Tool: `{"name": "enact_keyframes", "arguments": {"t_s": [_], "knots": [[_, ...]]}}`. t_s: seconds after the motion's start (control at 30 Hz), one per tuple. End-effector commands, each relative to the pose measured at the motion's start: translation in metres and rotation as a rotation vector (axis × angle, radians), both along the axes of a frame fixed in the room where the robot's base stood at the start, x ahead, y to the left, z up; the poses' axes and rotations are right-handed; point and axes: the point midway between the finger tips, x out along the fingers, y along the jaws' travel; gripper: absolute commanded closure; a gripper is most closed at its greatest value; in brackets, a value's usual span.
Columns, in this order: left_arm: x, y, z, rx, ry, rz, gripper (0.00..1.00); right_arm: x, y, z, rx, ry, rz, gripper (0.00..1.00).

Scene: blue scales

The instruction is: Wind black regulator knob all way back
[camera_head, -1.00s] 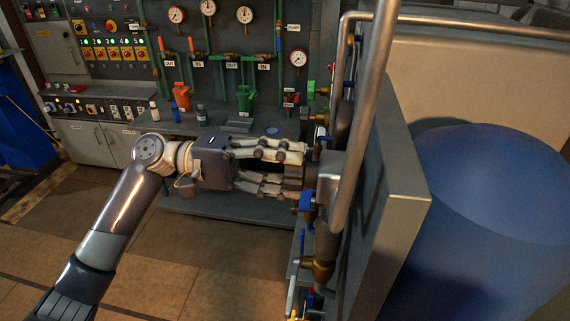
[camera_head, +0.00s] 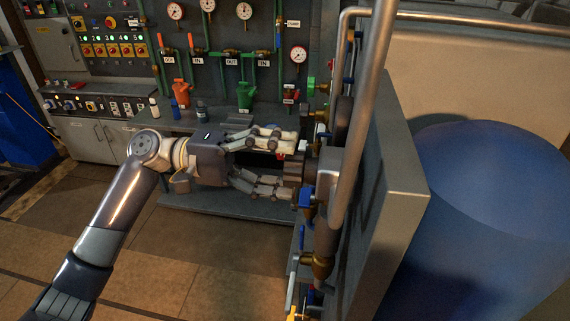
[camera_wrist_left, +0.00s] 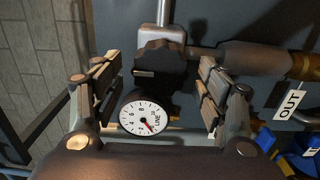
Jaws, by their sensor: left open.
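The black regulator knob (camera_wrist_left: 160,62) is dark and lobed, and sits in the left wrist view above a round white gauge (camera_wrist_left: 145,117) marked LINE. In the head view the knob (camera_head: 293,169) shows at the left side of the pipe panel. My left gripper (camera_head: 291,165) is open, with one finger above the knob and one below it. In the left wrist view the fingers of this gripper (camera_wrist_left: 158,88) stand to either side of the knob, with visible gaps. The knob's far side is hidden. My right gripper is out of view.
A thick vertical pipe (camera_head: 361,120) and a grey panel (camera_head: 385,190) stand right of the knob. A blue-handled valve (camera_head: 306,197) is just below it. A large blue tank (camera_head: 490,200) fills the right. Floor (camera_head: 190,260) is clear below my arm.

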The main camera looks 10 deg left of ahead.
Motion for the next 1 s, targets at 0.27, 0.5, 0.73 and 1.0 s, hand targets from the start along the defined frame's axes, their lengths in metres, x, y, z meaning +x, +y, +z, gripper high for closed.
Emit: {"name": "enact_keyframes", "arguments": {"t_s": [0.27, 0.5, 0.73, 1.0], "knots": [[0.002, 0.057, -0.001, 0.001, 0.003, 0.006, 0.32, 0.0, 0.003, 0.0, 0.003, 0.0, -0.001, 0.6], [0.001, 0.099, 0.0, 0.0, 0.003, 0.004, 0.32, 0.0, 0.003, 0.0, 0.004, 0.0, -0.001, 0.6], [0.001, 0.112, 0.0, 0.0, 0.001, 0.002, 0.32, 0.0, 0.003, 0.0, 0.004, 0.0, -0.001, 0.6], [0.001, 0.112, 0.0, 0.0, 0.001, 0.002, 0.32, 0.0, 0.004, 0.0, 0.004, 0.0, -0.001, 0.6]]}}
